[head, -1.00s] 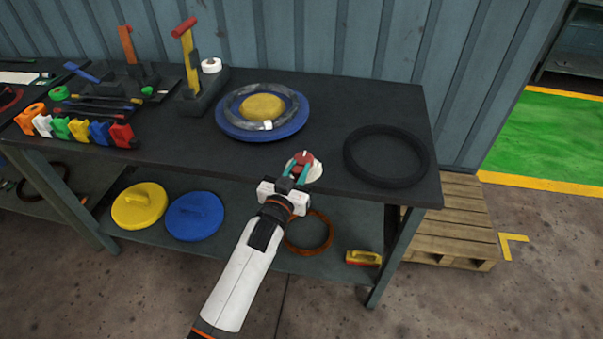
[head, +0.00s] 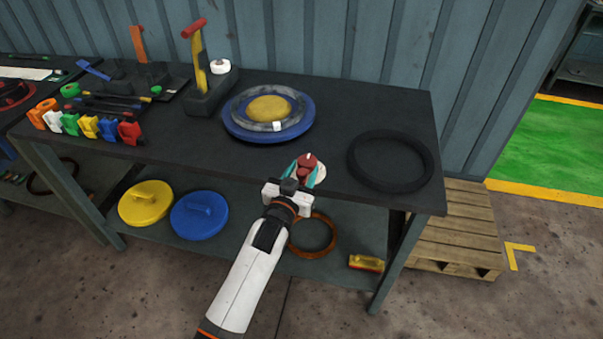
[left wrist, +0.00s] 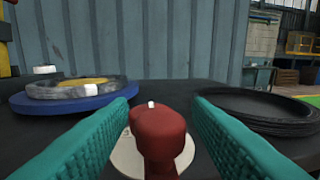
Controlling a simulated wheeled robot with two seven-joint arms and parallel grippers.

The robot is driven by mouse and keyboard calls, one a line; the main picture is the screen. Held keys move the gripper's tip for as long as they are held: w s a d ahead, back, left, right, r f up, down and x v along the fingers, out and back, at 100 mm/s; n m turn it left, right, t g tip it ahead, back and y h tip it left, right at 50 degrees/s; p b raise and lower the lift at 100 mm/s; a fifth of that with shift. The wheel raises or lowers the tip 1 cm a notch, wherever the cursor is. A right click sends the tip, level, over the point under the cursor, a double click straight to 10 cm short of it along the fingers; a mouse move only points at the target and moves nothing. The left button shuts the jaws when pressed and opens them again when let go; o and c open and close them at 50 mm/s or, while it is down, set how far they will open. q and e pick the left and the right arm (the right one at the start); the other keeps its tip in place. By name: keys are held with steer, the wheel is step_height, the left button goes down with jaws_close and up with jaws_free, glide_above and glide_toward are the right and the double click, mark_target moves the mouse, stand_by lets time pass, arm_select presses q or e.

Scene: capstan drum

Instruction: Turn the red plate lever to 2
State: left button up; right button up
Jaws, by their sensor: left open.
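The red plate lever (head: 307,163) stands on a pale round plate (head: 321,174) near the front edge of the dark table. In the left wrist view the red lever (left wrist: 158,132) has a white mark on its top and sits on the white disc (left wrist: 127,158). My left gripper (head: 303,172) is open, with its teal fingers on either side of the lever; gaps show between lever and fingers in the left wrist view (left wrist: 160,125). Numbers on the plate cannot be read. My right gripper is not in view.
A blue disc (head: 300,127) with a grey ring and yellow centre lies behind the lever. A black ring (head: 354,165) lies to the right. A red-and-yellow handled lever (head: 200,60) and several coloured clips (head: 104,128) are at the left. Yellow (head: 146,207) and blue lids (head: 199,222) lie on the lower shelf.

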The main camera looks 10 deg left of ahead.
arm_select(q)
steer(key=s+a, duration=0.2)
steer(key=s, duration=1)
steer(key=shift+b, duration=0.45)
steer(key=shift+w, duration=0.1)
